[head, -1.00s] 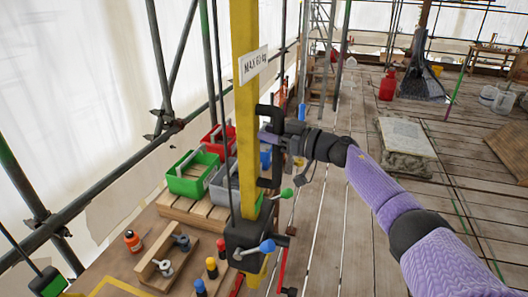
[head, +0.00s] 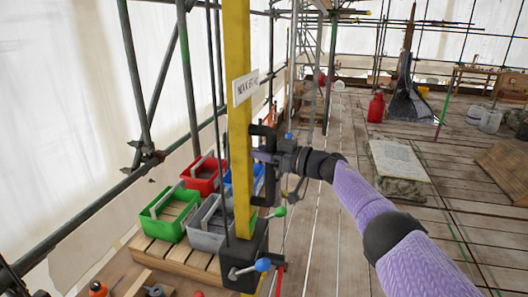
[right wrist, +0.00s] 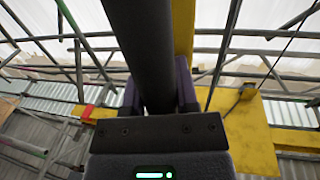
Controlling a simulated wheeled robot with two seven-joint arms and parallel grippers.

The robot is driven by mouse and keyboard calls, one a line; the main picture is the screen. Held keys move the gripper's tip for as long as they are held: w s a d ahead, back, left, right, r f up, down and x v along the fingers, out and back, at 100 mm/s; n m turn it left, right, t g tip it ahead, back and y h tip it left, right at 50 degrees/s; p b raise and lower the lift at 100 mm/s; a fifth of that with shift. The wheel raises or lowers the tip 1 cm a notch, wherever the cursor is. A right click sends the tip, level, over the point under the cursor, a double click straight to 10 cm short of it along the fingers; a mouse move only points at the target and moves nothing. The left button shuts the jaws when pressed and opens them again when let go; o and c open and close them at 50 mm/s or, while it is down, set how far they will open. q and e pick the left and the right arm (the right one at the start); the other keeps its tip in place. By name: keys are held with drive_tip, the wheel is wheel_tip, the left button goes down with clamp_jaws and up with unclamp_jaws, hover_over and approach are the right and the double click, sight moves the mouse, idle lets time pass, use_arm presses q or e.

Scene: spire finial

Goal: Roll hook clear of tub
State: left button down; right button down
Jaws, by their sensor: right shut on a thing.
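My right gripper (head: 264,156) is shut on the upright black bar handle (head: 270,187) fixed to the side of the yellow hoist post (head: 238,130). In the right wrist view, the dark bar (right wrist: 140,45) runs between the purple fingers. Several tubs stand left of and behind the post: green (head: 168,214), grey (head: 205,238), red (head: 203,178) and blue, which is partly hidden by the post. A thin dark cable (head: 222,120) hangs close left of the post. I cannot make out the hook. My left gripper is not in view.
The tubs stand on a wooden slatted pallet (head: 178,262). A black base (head: 246,262) with blue-knobbed and green-knobbed levers holds the post. Scaffold poles line the left. A stone slab (head: 400,160) lies on the planks to the right. Bare planks lie between.

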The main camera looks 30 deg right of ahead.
drive_tip(key=shift+f, duration=0.1)
drive_tip(key=shift+c, duration=1.8)
unclamp_jaws()
drive_tip(key=b+v, duration=0.1)
drive_tip(key=v, duration=0.9)
